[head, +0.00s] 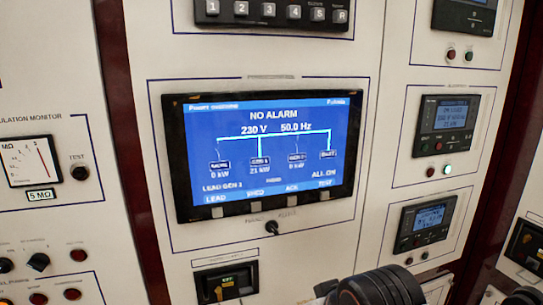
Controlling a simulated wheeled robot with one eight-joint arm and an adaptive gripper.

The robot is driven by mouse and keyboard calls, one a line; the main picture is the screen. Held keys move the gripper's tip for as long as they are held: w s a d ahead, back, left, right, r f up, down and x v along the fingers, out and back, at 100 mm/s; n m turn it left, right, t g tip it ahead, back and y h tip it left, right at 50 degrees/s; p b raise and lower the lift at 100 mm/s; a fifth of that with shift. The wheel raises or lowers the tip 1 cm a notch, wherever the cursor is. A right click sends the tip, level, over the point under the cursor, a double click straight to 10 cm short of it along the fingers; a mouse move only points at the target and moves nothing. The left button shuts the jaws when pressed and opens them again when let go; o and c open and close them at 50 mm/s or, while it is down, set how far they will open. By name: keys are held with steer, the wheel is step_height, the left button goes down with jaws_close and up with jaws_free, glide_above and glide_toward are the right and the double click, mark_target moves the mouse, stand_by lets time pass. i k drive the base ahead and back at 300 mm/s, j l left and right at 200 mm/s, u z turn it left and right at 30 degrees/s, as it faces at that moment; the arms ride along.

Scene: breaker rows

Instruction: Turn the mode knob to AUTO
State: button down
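A small black knob (272,228) sits just below the large display (264,150) on the cream panel. Small blurred labels stand above it on either side; the right one may read AUTO, but I cannot read them surely. It looks like the mode knob. I cannot tell which way its pointer faces. The display reads NO ALARM, 230 V and 50.0 Hz. Dark rounded parts of my arm show at the bottom right, below and to the right of the knob and apart from it in the picture. My gripper's fingers are not in view.
A black key-switch unit (227,282) is below the knob. A numbered button strip (274,14) is above the display. Small meters (445,131) with push buttons line the right. A gauge (30,161) and a test knob (80,173) are left. The panel around the knob is clear.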

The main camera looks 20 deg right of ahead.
mark_target(272, 226)
steer(key=k, duration=0.9)
